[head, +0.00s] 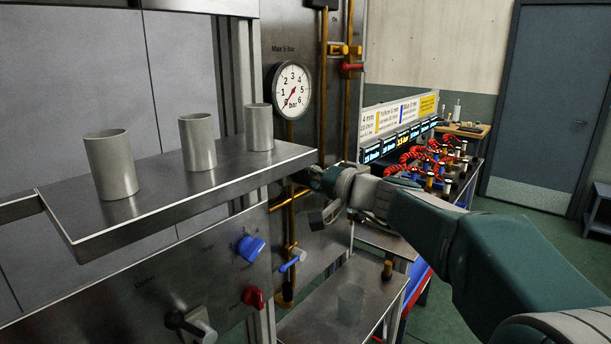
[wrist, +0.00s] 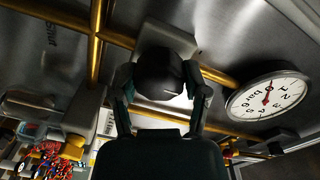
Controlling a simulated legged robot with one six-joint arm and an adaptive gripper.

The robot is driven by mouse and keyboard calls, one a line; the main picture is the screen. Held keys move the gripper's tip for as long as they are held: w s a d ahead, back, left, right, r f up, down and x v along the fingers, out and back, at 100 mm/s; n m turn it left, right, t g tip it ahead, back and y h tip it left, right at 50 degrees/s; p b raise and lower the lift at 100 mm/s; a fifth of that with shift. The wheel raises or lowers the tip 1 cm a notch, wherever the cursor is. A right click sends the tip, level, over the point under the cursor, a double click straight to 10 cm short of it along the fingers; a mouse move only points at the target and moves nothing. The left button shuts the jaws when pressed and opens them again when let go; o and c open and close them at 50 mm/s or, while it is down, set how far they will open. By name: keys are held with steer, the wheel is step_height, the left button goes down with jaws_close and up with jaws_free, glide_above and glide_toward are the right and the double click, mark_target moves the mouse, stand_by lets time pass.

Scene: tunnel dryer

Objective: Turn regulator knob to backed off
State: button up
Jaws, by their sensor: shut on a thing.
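The regulator knob (wrist: 158,70) is a dark round knob in the middle of the wrist view, by a pale block on the brass pipe. My gripper (wrist: 160,92) has one finger on each side of the knob and is shut on it. In the head view my gripper (head: 313,180) is at the brass pipe under the gauge, and the knob is hard to make out there. The round pressure gauge (head: 291,90) has its red needle pointing to the lower left. It also shows in the wrist view (wrist: 268,97). The knob's turn angle cannot be read.
A metal shelf (head: 160,222) with three grey cups stands left of my gripper. Below are a blue knob (head: 250,248), a blue-handled valve (head: 292,261) and a red knob (head: 254,297). Open floor lies right.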

steer(key=shift+f, duration=0.4)
steer(key=o, duration=1.1)
steer(key=shift+o, duration=0.2)
steer(key=shift+r, duration=0.15)
steer(key=shift+r, duration=0.1)
steer(key=v, duration=1.2)
steer(key=shift+a, duration=0.15)
